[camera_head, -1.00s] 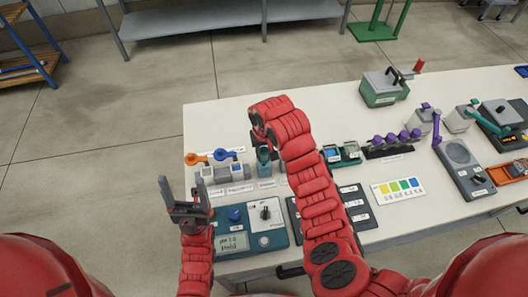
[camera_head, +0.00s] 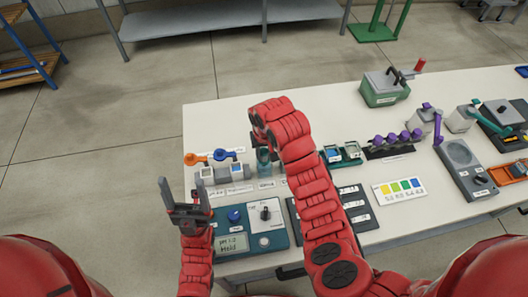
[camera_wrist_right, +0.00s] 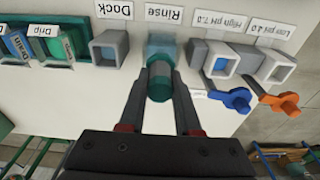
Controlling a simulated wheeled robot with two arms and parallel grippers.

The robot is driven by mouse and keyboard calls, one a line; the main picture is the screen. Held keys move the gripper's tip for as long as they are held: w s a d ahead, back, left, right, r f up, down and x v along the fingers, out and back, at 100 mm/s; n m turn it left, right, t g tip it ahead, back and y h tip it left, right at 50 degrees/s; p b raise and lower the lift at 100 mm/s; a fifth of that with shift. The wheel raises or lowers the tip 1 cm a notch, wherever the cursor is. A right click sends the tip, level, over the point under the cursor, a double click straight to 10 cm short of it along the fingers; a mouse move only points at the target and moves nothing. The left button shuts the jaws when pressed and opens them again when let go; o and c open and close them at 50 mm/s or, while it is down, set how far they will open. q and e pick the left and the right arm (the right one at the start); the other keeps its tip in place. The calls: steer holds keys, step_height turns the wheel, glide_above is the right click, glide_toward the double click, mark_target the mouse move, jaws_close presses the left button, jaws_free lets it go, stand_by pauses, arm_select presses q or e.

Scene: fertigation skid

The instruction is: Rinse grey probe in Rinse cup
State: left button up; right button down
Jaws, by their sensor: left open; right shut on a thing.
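My right gripper (camera_wrist_right: 160,88) is shut on an upright-looking teal and grey cylinder, which I take to be the grey probe (camera_wrist_right: 159,78). In the right wrist view it lies in line with the translucent blue-teal Rinse cup (camera_wrist_right: 161,44), beside the "Rinse" label. I cannot tell how deep its tip sits in the cup. In the head view a teal piece (camera_head: 263,160) shows below the right gripper, whose red wrist hides most of it. My left gripper (camera_head: 184,192) is open and empty, fingers up, in front of the bench's near left part.
The Dock holder (camera_wrist_right: 108,47) stands beside the Rinse cup. On the other side are the High pH (camera_wrist_right: 220,62) and Low pH (camera_wrist_right: 273,68) holders with blue and orange lids. The meter (camera_head: 250,232) sits near the front edge. Drip and Drain holders (camera_head: 342,154) are further right.

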steer(key=shift+r, duration=0.15)
step_height(320, 180, up, 4)
steer(key=p, duration=0.3)
steer(key=shift+f, duration=0.2)
step_height(320, 180, up, 5)
steer(key=p, duration=0.5)
steer(key=shift+p, duration=0.3)
steer(key=shift+f, duration=0.1)
